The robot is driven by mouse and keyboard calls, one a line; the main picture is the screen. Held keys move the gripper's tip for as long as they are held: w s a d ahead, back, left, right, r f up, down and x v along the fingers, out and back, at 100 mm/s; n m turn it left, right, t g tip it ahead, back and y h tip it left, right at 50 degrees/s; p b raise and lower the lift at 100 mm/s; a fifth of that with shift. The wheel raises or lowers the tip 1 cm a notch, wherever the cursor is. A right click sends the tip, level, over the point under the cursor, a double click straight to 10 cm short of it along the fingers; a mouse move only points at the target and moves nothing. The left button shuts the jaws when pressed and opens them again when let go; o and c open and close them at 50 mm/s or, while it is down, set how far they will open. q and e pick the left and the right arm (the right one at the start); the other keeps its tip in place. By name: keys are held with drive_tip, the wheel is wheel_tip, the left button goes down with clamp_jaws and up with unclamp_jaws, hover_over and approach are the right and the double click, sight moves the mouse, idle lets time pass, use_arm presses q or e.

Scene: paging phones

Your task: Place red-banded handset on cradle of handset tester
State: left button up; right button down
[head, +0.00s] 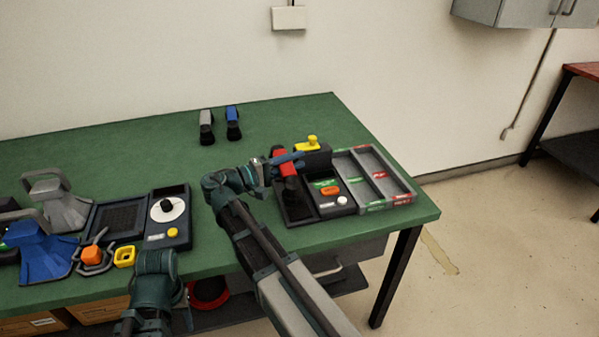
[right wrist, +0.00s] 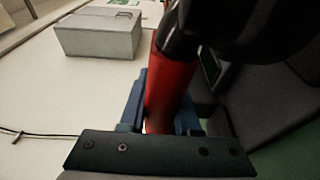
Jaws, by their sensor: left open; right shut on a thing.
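The red-banded handset (head: 284,160) is in my right gripper (head: 287,160), in the head view. Its dark lower end hangs over the left part of the handset tester (head: 334,204); I cannot tell whether it touches the cradle. In the right wrist view the handset's red band (right wrist: 168,92) lies between the blue fingers (right wrist: 160,115), with a black end above. My left gripper (head: 156,258) is open and empty at the table's front, fingertips hard to make out.
A grey-banded handset (head: 206,127) and a blue-banded handset (head: 233,122) stand at the back. A divided tray (head: 405,196) with red and green labels adjoins the tester on the right. A dial box (head: 180,238) and clutter fill the left. The middle back of the green table (head: 130,150) is clear.

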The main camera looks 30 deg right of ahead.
drive_tip(key=f+b, duration=0.1)
drive_tip(key=d+f+b, duration=0.1)
drive_tip(key=f+b, duration=0.1)
drive_tip(key=f, duration=0.1)
drive_tip(key=shift+d+b, duration=0.3)
drive_tip(key=shift+b, duration=0.1)
drive_tip(key=shift+r, duration=0.15)
drive_tip(key=c, duration=1.1)
unclamp_jaws()
drive_tip(key=shift+f, duration=0.2)
drive_tip(key=o, duration=0.5)
drive_tip(key=shift+r, duration=0.1)
